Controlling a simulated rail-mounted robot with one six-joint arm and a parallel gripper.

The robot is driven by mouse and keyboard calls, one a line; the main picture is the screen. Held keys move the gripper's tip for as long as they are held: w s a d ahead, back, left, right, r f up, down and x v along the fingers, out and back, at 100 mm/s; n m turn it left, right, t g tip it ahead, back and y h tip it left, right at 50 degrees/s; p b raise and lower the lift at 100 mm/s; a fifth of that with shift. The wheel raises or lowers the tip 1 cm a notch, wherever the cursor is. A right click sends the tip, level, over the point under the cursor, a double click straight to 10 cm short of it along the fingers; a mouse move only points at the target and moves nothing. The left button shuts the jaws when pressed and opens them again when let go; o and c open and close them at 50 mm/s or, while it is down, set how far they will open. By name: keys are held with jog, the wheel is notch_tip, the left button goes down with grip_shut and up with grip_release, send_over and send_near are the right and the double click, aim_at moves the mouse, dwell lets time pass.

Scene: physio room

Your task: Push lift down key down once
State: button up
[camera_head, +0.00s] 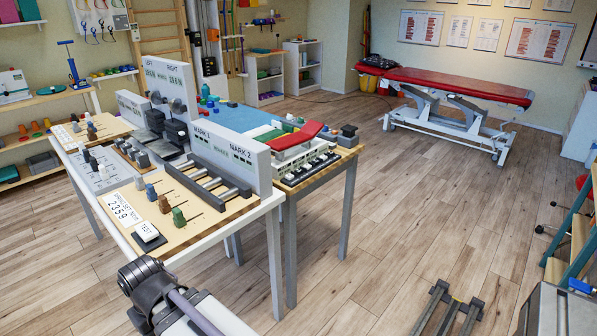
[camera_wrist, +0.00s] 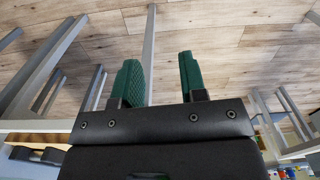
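In the head view, a row of small pale keys on a dark strip (camera_head: 312,167) lies along the front edge of the right-hand table, before a small red-topped model couch (camera_head: 298,137). The key labels are too small to read, so I cannot tell which one is the lift down key. My gripper (camera_wrist: 158,80) shows in the wrist view with two green ribbed fingers set apart and nothing between them. It faces wooden floor and table legs; no keys show clearly there. In the head view my arm is at the bottom, left of centre, apart from the keys.
The left-hand table (camera_head: 236,207) carries sliders, a white TEST key (camera_head: 147,232) and an upright grey MARK 1/MARK 2 panel (camera_head: 229,152). A dark knob block (camera_head: 348,136) stands at the right table's corner. A red treatment couch (camera_head: 455,83) stands behind. The floor between is open.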

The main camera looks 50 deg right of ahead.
grip_shut()
dwell(1.5)
